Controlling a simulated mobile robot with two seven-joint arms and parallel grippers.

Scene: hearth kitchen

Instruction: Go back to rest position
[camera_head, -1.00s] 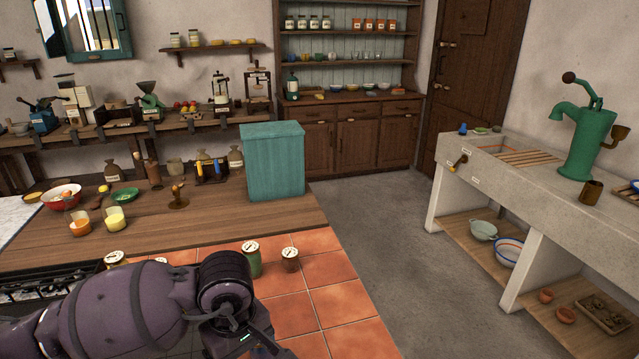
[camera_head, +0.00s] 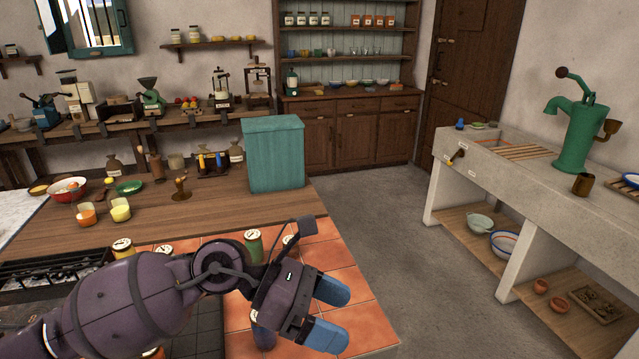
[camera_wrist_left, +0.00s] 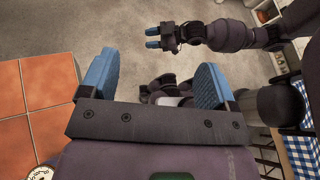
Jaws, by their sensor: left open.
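My left gripper (camera_head: 338,312) reaches in from the left in the head view, above the terracotta tiles at the counter's near end. Its two blue fingers are apart, and nothing shows between them. In the left wrist view the same two fingers (camera_wrist_left: 155,82) are spread wide, with grey floor and parts of my own body beyond them. My right gripper (camera_wrist_left: 158,38) shows small at the top of the left wrist view, with blue fingertips near each other; whether it is open or shut is unclear. It is not in the head view.
Lidded jars (camera_head: 253,246) stand on the terracotta tiles (camera_head: 345,262) close to my left arm. A teal box (camera_head: 274,155) stands on the wooden counter (camera_head: 225,214). A stone sink (camera_head: 480,180) with a green pump is at the right. The floor (camera_head: 395,240) between is clear.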

